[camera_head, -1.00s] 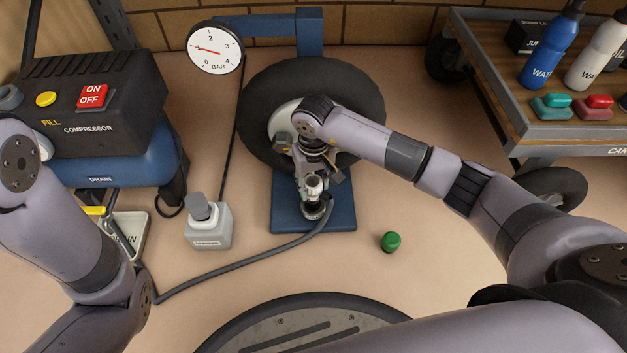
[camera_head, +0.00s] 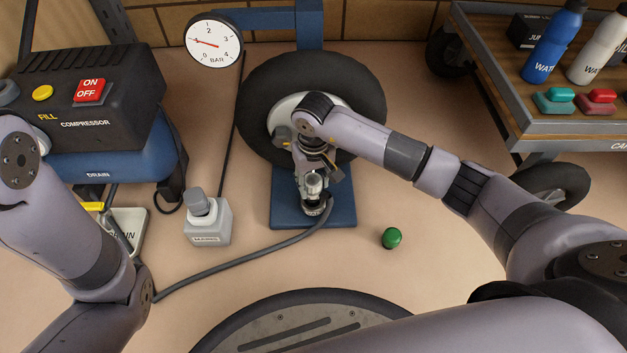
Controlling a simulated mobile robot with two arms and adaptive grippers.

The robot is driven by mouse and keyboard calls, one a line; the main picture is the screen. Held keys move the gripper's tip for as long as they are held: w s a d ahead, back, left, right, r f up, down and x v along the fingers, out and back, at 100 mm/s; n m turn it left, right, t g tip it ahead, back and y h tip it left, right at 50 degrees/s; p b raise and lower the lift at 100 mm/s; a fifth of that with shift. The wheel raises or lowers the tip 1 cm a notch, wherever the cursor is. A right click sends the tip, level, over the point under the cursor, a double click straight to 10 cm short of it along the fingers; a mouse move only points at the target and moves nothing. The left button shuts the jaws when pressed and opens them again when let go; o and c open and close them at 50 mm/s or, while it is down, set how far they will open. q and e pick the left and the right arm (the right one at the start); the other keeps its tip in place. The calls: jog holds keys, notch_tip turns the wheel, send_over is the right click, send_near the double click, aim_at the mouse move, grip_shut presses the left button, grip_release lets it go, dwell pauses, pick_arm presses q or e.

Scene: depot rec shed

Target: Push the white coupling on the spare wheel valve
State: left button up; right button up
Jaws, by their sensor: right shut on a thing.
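The spare wheel (camera_head: 359,85) stands upright against a blue stand with a blue base (camera_head: 341,211). My right gripper (camera_head: 316,199) points down in front of the wheel's lower part, above the base. It is shut on the coupling (camera_head: 314,183), a pale fitting at the end of the grey hose (camera_head: 246,258).
The compressor (camera_head: 103,130) stands at the left, with a gauge (camera_head: 214,45) above it to the right. A grey mains box (camera_head: 208,224) sits left of the base. A green cap (camera_head: 391,238) lies right of it. A cart (camera_head: 565,130) stands at the right.

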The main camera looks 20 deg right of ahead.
jog(key=shift+f+b, duration=1.15)
jog(key=shift+f, duration=0.3)
jog(key=o, duration=1.2)
jog(key=shift+r, duration=0.15)
